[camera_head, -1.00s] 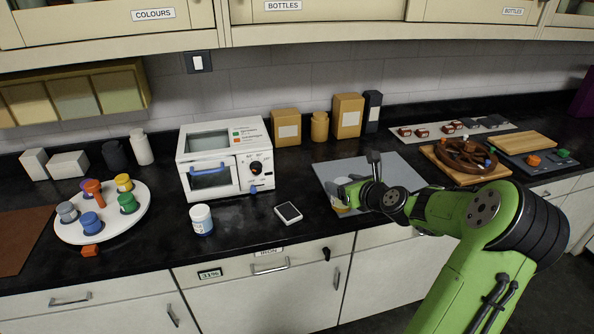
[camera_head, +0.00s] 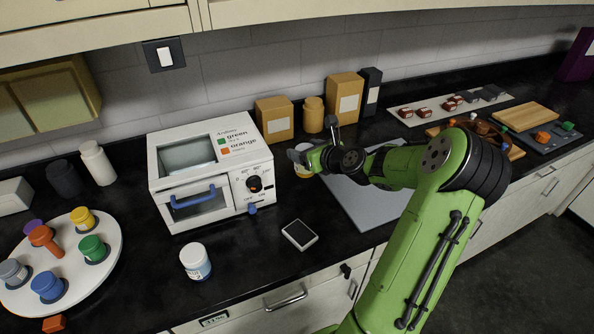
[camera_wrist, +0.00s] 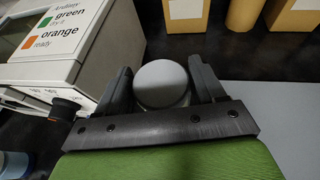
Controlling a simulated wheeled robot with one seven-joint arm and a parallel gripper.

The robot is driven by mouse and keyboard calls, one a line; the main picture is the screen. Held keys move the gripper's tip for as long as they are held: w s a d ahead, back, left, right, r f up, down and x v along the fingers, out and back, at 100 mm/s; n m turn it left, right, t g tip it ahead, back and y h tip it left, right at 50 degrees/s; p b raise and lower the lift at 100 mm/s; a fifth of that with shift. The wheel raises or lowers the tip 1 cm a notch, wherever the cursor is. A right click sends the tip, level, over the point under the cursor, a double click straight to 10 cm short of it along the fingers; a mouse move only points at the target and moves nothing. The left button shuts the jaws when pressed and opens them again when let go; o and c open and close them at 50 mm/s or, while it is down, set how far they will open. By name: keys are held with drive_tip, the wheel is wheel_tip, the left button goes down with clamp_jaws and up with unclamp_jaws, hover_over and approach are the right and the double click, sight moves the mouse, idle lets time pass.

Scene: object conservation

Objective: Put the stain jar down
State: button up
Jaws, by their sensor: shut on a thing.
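The stain jar (camera_wrist: 162,84) shows its pale round lid between the two dark fingers of my gripper (camera_wrist: 163,88) in the wrist view. My gripper (camera_head: 304,160) is shut on it. In the head view the jar (camera_head: 303,171) is partly hidden by the gripper, just right of the white oven and by the left edge of the grey mat (camera_head: 365,205). I cannot tell whether its base touches the counter. Another white jar with a blue label (camera_head: 196,262) stands on the counter in front of the oven.
The white oven (camera_head: 210,170) is close on my gripper's left. Tan canisters (camera_head: 275,119) stand behind it. A small dark-screened device (camera_head: 299,235) lies in front. A round white tray with coloured pots (camera_head: 105,220) is at left. The grey mat's visible surface is clear.

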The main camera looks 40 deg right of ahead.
sight(312, 175)
wheel_tip(312, 175, down, 8)
drive_tip(key=shift+b, duration=1.15)
drive_tip(key=o, duration=1.2)
drive_tip(key=shift+s, duration=0.1)
